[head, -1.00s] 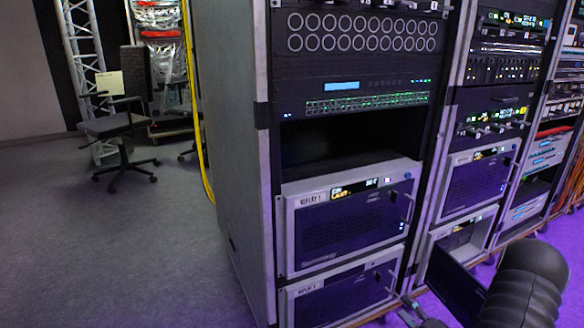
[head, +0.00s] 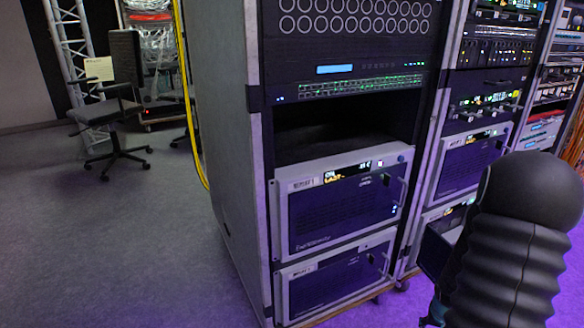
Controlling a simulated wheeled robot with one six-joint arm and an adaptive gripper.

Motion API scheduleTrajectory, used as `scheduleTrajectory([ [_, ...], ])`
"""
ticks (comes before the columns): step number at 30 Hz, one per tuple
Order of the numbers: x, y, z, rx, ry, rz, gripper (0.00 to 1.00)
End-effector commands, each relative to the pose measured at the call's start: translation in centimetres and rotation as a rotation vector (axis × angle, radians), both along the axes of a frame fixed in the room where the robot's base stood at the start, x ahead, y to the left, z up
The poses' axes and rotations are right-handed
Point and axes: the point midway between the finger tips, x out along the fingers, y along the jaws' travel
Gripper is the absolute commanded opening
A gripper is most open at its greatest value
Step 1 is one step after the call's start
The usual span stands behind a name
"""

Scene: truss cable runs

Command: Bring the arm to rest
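My arm, dark and ribbed, rises at the lower right of the head view, in front of the right-hand racks. Only a small dark part near my gripper's end shows at the bottom edge, and the fingers are not visible. Nothing held by the arm can be seen.
A tall rack (head: 226,150) stands at the centre, with an empty bay above two Replay units (head: 345,208). A yellow cable (head: 187,100) hangs left. An office chair (head: 110,110) stands on open grey floor (head: 120,250).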

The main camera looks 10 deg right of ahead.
Motion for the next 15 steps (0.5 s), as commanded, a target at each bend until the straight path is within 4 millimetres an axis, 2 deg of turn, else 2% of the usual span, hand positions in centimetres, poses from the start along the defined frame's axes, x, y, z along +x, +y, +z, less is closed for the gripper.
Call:
scheduleTrajectory([
  [1,-0.3,0.9,2.0,-0.009,0.026,0.018,0.62],
  [3,-1.1,2.3,4.2,-0.01,0.067,0.041,0.62],
  [8,-2.8,5.8,9.1,0.002,0.133,0.093,0.62],
  [15,-5.3,11.8,15.7,0.039,0.166,0.176,0.62],
])
